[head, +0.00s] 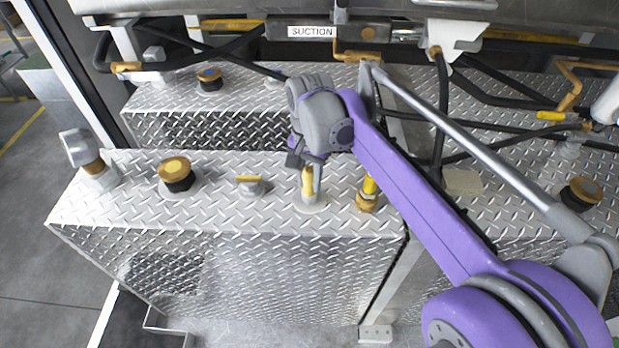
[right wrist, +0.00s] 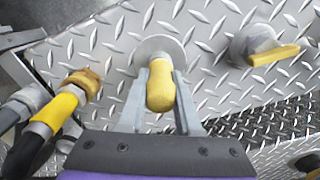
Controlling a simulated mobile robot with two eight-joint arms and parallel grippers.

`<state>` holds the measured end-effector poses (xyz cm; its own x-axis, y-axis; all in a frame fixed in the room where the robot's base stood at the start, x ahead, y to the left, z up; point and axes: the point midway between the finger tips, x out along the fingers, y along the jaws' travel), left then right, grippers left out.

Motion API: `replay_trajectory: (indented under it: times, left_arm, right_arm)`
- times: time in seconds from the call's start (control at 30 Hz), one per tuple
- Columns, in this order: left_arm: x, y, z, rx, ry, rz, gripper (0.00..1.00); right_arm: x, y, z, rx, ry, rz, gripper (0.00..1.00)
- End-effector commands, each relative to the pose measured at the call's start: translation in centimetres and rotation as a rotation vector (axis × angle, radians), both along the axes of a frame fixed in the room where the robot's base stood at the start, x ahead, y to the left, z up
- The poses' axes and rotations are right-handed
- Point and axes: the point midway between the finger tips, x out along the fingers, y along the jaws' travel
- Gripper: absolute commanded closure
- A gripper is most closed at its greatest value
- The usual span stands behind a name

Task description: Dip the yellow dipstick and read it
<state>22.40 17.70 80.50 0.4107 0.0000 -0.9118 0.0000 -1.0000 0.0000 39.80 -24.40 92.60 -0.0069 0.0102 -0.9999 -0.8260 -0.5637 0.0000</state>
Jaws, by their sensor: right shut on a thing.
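The yellow dipstick's handle (head: 308,182) stands upright at a pale round collar (head: 310,204) on the front diamond-plate tank top. My right gripper (head: 311,178) reaches down over it from above and is shut on the handle. In the right wrist view the yellow handle (right wrist: 160,86) lies between the two grey fingers of my right gripper (right wrist: 159,108), with the collar (right wrist: 160,50) just beyond it. The rod below the handle is hidden, so I cannot tell how deep it sits. No reading marks show. My left gripper is not in view.
On the same tank top (head: 120,212) stand a yellow-and-black cap (head: 175,173), a yellow-handled valve (head: 250,185) and a brass fitting with a yellow part (head: 368,193) close right of the gripper. Pipes, hoses and a "SUCTION" label (head: 312,32) run behind.

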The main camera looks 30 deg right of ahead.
Motion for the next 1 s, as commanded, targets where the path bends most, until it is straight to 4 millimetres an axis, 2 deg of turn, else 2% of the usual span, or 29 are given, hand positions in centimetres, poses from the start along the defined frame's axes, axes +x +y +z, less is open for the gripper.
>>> replay_trajectory:
  times: [0.17,1.0]
  left_arm:
    - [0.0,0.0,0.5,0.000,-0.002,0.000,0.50]
    - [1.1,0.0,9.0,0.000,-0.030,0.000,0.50]
  right_arm:
    - [0.0,0.0,0.6,0.000,0.000,0.000,1.00]
    - [0.0,0.0,10.9,0.000,-0.001,0.000,1.00]
